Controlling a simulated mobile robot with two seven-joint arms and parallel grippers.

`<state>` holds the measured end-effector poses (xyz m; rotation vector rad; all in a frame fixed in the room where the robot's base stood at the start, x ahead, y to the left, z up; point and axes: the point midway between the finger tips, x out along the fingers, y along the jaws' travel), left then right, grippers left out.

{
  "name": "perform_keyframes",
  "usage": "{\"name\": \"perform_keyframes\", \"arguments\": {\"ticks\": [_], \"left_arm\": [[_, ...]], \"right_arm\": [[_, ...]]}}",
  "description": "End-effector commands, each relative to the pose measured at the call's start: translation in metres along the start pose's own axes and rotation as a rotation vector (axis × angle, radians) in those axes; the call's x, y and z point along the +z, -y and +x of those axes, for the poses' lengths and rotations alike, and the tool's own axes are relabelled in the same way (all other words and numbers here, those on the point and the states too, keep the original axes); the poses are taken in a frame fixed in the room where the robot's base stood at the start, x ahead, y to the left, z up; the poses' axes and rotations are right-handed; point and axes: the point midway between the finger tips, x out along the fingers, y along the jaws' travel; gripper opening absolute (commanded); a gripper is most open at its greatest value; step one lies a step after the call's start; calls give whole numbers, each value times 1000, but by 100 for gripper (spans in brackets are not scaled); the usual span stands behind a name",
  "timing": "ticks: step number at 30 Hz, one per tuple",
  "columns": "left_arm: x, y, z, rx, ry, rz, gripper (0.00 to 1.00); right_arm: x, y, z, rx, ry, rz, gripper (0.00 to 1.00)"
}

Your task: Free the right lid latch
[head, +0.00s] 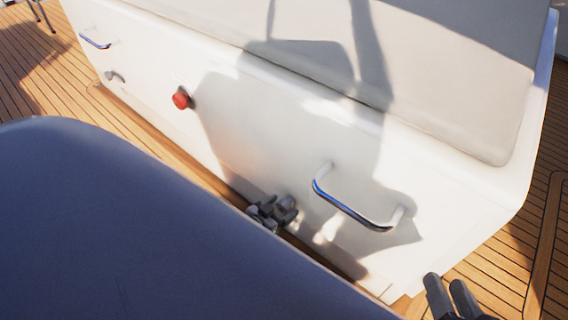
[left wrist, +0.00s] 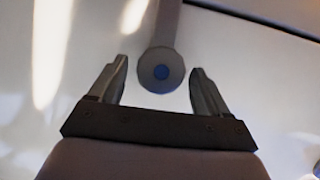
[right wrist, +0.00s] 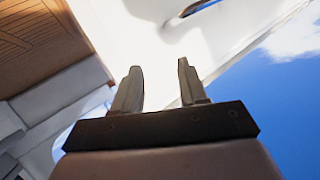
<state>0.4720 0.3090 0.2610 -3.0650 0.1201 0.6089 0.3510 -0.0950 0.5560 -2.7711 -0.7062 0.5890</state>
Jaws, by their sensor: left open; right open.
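The right lid latch (left wrist: 160,72) shows in the left wrist view as a grey round hub with a blue centre and a grey bar running up from it. My left gripper (left wrist: 160,85) is open, with one finger on each side of the hub and gaps showing to both. In the head view my left gripper (head: 270,212) is low against the white box front, and I cannot tell the latch apart from it there. My right gripper (head: 452,292) is open and empty at the lower right; its fingers also show in the right wrist view (right wrist: 157,80).
The white engine box (head: 240,165) carries a pale cushion (head: 450,80). On its front are a right handle (head: 350,208), a left handle (head: 95,40), a red knob (head: 181,99) and another grey latch (head: 114,76). A dark blue rounded surface (head: 120,220) fills the lower left.

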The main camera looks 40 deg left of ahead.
Motion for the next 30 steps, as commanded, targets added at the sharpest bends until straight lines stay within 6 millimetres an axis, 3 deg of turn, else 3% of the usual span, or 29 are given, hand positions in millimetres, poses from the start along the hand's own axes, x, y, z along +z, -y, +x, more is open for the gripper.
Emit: {"name": "perform_keyframes", "arguments": {"ticks": [4,14,15,20,30], "left_arm": [[2,0,13,0,-1,0,77],[0,0,16,0,1,0,77],[0,0,16,0,1,0,74],[0,0,16,0,1,0,23],[0,1,16,17,1,-36,23]], "right_arm": [[3,-6,-3,20,-22,-40,43],[0,-7,-5,28,-32,-57,43],[0,-7,-5,28,-32,-57,43],[0,-7,-5,28,-32,-56,43],[0,-6,-5,27,-31,-54,43]]}}
